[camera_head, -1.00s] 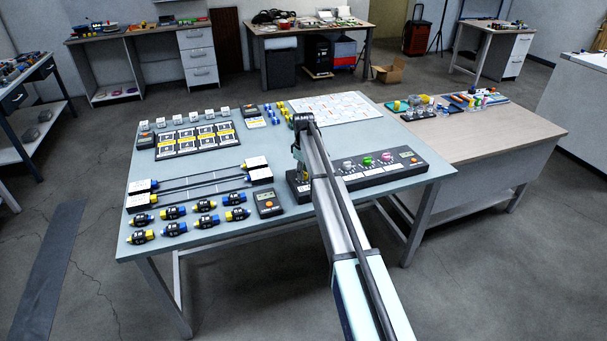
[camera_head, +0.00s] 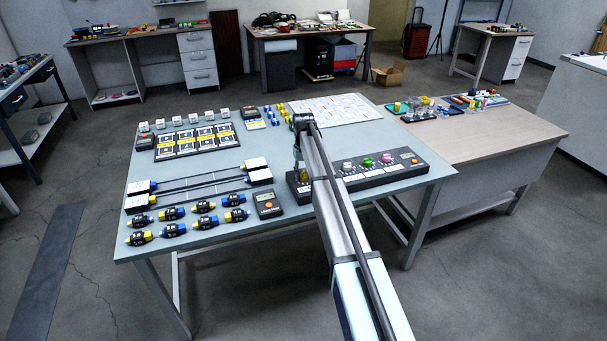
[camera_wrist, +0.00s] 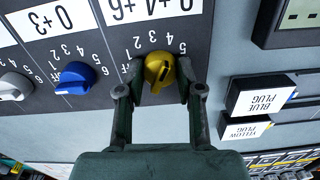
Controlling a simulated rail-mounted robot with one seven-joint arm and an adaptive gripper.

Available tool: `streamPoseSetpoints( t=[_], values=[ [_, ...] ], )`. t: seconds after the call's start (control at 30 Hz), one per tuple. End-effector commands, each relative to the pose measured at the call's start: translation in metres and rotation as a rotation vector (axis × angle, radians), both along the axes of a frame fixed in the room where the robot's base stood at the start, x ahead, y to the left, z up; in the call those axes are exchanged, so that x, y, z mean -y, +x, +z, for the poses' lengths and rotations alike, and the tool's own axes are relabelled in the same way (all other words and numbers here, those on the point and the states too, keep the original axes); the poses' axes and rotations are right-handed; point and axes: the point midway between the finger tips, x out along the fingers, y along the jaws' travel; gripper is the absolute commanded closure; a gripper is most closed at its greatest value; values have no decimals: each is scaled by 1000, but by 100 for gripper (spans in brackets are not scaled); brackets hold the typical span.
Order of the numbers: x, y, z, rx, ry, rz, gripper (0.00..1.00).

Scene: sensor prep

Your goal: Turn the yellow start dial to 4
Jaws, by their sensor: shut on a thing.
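The yellow start dial (camera_wrist: 159,70) is at the middle of the wrist view, on a dark panel with printed numbers around it. A dark mark on its face slants toward the upper right, toward the higher numbers; the exact setting is hard to read. My gripper (camera_wrist: 160,82) has one finger on each side of the dial and is shut on it. In the head view my gripper (camera_head: 299,155) points down over the left end of the dark control panel (camera_head: 349,186), and my arm hides part of that panel.
A blue dial (camera_wrist: 76,77) and a grey dial (camera_wrist: 15,86) sit beside the yellow one. Blue plug (camera_wrist: 254,96) and yellow plug (camera_wrist: 245,128) label blocks lie to the right in the wrist view.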

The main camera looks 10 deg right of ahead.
Motion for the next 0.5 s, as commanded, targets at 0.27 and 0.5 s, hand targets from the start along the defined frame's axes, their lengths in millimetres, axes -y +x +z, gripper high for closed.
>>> streamPoseSetpoints(
  t=[0.27,0.5],
  values=[
    [0,-1,-1,-3,1,-45,99],
    [0,-1,-1,-4,0,-47,99]
  ],
)
